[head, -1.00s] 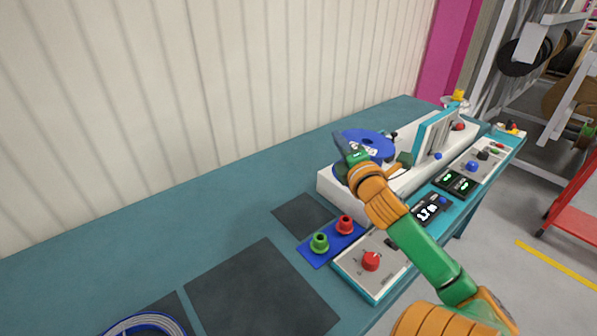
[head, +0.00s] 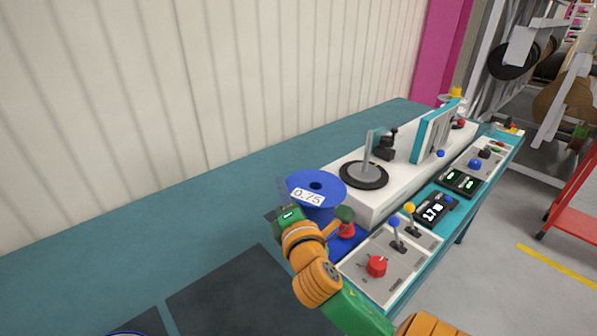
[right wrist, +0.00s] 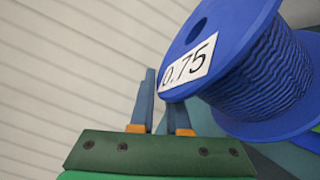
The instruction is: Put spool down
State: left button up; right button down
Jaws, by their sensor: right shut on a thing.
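A blue spool (head: 317,186) with a white "0.75" label is held in my right gripper (head: 284,190), left of the white machine. In the right wrist view the spool (right wrist: 262,85) fills the upper right, tilted in the picture, with the two fingers (right wrist: 163,100) at its labelled flange. Blue wound cable shows between its flanges. I cannot tell whether the spool's underside touches the bench or hangs above it. My left gripper is not in view.
The white machine (head: 350,205) has a bare black disc with an upright spindle (head: 364,174). A red peg (head: 346,229) stands on a blue plate, partly hidden by my arm. A control panel (head: 365,283) is at right. The teal bench (head: 190,225) is clear at left.

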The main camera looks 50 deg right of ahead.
jog(key=w+d+f+b, duration=0.1)
jog(key=w+d+f, duration=0.1)
jog(key=w+f, duration=0.1)
jog(key=w+d+f+b, duration=0.2)
jog(key=w+f, duration=0.2)
jog(key=f, duration=0.1)
jog(key=w+d+f+b, duration=0.2)
jog(key=w+d+f, duration=0.1)
jog(key=f, duration=0.1)
jog(key=shift+w, duration=0.35)
jog(key=shift+a, duration=0.1)
jog(key=c, duration=1)
grip_release()
jog(key=shift+o, duration=0.5)
jog(key=shift+a+r, duration=0.1)
jog(key=shift+a, duration=0.05)
jog(key=shift+s, duration=0.15)
